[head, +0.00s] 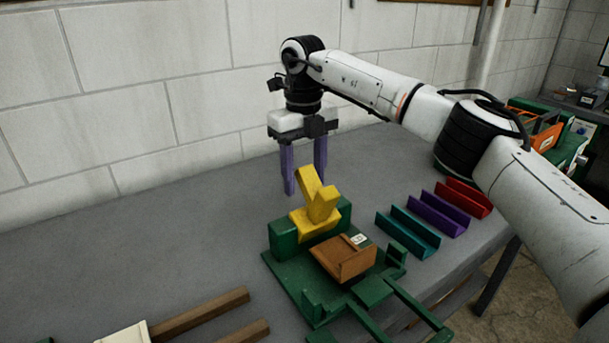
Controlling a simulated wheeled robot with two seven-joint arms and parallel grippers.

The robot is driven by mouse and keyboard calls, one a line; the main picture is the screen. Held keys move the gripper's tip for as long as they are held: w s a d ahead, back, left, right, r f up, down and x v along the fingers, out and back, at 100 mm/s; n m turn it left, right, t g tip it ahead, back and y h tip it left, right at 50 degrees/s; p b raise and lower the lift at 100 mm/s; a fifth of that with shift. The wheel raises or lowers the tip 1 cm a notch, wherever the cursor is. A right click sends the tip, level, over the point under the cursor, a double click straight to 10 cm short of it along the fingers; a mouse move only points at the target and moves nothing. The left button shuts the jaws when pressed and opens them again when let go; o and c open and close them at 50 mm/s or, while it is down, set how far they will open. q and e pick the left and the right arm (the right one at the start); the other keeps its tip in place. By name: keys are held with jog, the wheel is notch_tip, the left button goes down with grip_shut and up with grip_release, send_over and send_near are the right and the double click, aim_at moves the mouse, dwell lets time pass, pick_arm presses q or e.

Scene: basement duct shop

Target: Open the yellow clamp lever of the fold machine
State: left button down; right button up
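The fold machine (289,272) is a green base on the grey table, with a green block at its back. The yellow clamp lever (310,187) stands on that block, its arm tilted up and to the left. A brown folded piece (343,260) with a small white tag sits on the machine in front of the lever. My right gripper (305,189) points down with its purple fingers apart, just above and behind the lever's top. I see nothing between the fingers, and cannot tell whether one touches the lever. My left gripper is not in view.
Teal (408,233), purple (438,215) and red (463,197) channels lie to the right of the machine. Brown bars (200,314) and a pale piece (124,334) lie at the front left. A block wall closes the back. The table's left is clear.

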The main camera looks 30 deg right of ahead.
notch_tip(320, 180, up, 10)
jog(key=shift+r, duration=0.2)
dwell(0.3)
